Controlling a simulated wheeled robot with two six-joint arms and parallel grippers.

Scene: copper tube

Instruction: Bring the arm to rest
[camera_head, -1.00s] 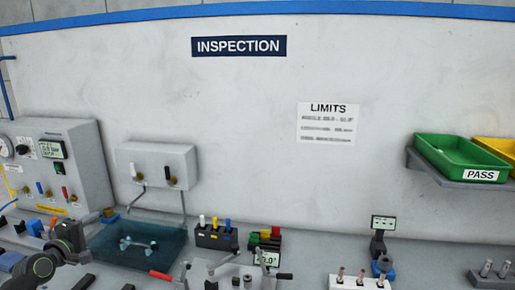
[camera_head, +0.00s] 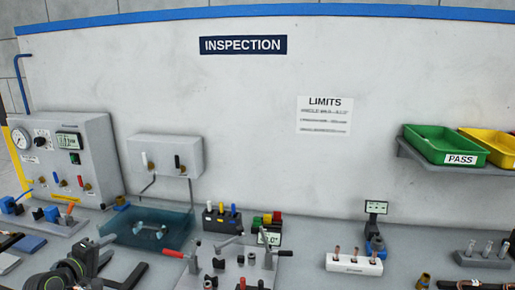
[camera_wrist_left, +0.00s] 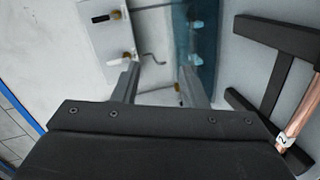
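My left gripper (camera_head: 98,243) is at the lower left of the head view, low over the bench and just left of the teal translucent basin (camera_head: 150,229). In the left wrist view my left gripper (camera_wrist_left: 158,76) has its two grey fingers apart, with nothing between them. Past the fingers are the grey valve box (camera_wrist_left: 108,32) and the basin (camera_wrist_left: 196,40). A copper tube (camera_wrist_left: 300,118) with a white tag lies at the right of the wrist view by a black stand, apart from the fingers. I do not make out my right gripper.
A grey gauge panel (camera_head: 70,155) stands at the left. A green PASS tray (camera_head: 445,145) and yellow tray (camera_head: 490,147) sit on the right shelf.

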